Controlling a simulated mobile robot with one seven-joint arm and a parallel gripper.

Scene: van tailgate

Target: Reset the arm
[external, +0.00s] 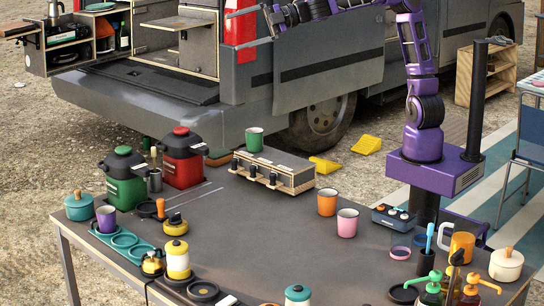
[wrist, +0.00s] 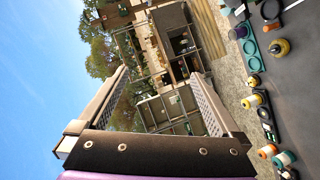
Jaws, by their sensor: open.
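My purple arm (external: 418,60) rises from its base at the right of the table and reaches left along the top edge of the external view. My gripper (external: 232,30) is raised high above the table, in front of the van's side as seen here. Its two fingers point left and stand wide apart with nothing between them. In the wrist view my gripper (wrist: 160,75) also shows open and empty, with the picture turned sideways.
The dark table (external: 270,225) carries a green cup (external: 254,140) on a wooden-sided box, an orange cup (external: 327,202), a pink cup (external: 347,223), red (external: 182,158) and green (external: 124,178) dispensers and several small pots. The van (external: 330,60) stands behind. The table's middle is clear.

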